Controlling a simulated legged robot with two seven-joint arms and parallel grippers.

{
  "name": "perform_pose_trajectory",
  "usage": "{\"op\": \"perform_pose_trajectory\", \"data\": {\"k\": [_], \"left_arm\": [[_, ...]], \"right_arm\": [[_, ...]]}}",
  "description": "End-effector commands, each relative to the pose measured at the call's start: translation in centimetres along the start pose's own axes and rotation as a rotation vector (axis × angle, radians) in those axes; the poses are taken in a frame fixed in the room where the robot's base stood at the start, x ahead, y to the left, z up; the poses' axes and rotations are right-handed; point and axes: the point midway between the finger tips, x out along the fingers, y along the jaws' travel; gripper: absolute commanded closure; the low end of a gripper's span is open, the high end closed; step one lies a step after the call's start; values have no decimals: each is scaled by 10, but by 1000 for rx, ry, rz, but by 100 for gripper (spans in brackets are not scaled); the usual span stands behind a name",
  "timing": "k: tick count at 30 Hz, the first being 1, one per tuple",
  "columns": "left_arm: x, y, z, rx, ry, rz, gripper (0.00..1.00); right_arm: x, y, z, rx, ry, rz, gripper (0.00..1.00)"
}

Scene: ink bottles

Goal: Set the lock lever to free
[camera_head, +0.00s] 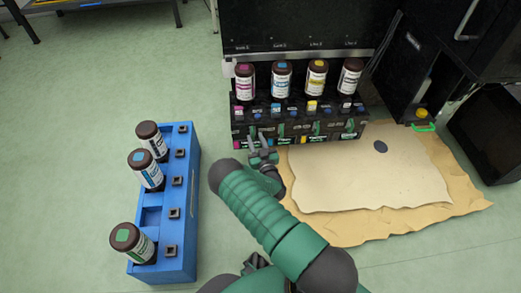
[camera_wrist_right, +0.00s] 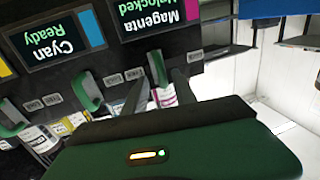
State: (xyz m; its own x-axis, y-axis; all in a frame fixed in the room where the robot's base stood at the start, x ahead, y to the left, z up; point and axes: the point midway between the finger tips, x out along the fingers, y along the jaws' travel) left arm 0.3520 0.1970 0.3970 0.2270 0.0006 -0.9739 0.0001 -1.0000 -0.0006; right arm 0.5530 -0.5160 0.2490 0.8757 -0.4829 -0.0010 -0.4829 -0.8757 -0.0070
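The ink unit (camera_head: 300,117) stands at the back with a row of green lock levers along its front. In the right wrist view, which is upside down, the magenta display (camera_wrist_right: 157,15) reads "Magenta Unlocked". A green lever (camera_wrist_right: 157,68) sits below it. My right gripper (camera_wrist_right: 159,90) is open, its dark fingers on either side of this lever; contact is unclear. In the head view my right gripper (camera_head: 262,145) is at the unit's left end. The cyan display (camera_wrist_right: 55,42) reads "Cyan Ready", with its lever (camera_wrist_right: 88,90) beside the gripper. A dark, partly cut-off part at the bottom may be my left gripper (camera_head: 256,262).
Several ink bottles (camera_head: 282,80) stand upright on the unit. A blue rack (camera_head: 180,240) on the left holds three bottles. A stained paper sheet (camera_head: 350,175) lies on the floor right of my arm. An open dark door (camera_head: 405,65) is at the right.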

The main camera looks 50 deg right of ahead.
Motion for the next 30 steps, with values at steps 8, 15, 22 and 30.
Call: {"op": "perform_pose_trajectory", "data": {"k": [8, 15, 22, 30], "left_arm": [[-52, 0, -12, 0, 1, 0, 0], [-80, 0, -19, 0, 0, 0, 0], [-85, 0, -20, 0, 0, 0, 0], [-84, 0, -20, 0, 0, 0, 0]], "right_arm": [[-74, 2, -8, -2, -8, 3, 67], [-137, 1, -5, -2, -6, 2, 67], [-160, 1, 0, -2, -3, 1, 67], [-160, 1, 1, -1, -2, 2, 67]]}}
